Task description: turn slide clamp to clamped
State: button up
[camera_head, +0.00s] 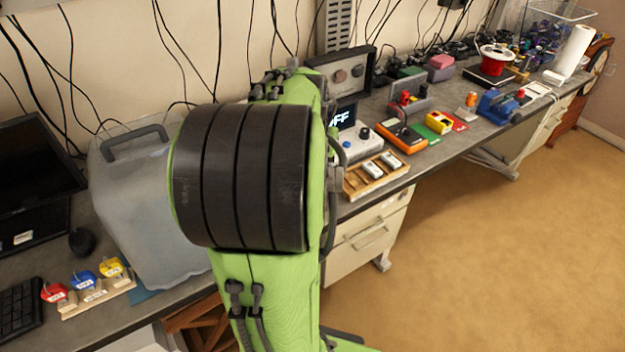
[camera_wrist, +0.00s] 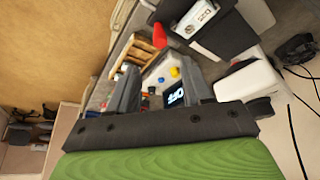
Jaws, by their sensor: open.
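I cannot tell for certain which item is the slide clamp. A blue vise-like device (camera_head: 497,107) stands toward the far right of the bench in the head view. A grey bracket with red knobs (camera_head: 408,101) stands closer. My gripper (camera_wrist: 158,72) shows in the wrist view with its two dark fingers apart and nothing held. Beyond the fingers is a pale control box (camera_wrist: 160,72) with yellow and blue knobs and a display reading OFF (camera_wrist: 174,97). In the head view my arm hides the gripper and part of this box.
A wooden tray (camera_head: 352,190) with white pieces lies at the bench's front edge. An orange meter (camera_head: 405,138) and a large translucent jug (camera_head: 135,200) stand on the bench. A dark frame (camera_head: 345,72) stands at the back. The tan floor (camera_head: 500,240) at right is clear.

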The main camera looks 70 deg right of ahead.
jog(key=b+x, duration=0.1)
jog(key=x, duration=0.8)
jog(key=shift+f, duration=0.2)
jog(key=shift+c, duration=0.5)
grip_shut()
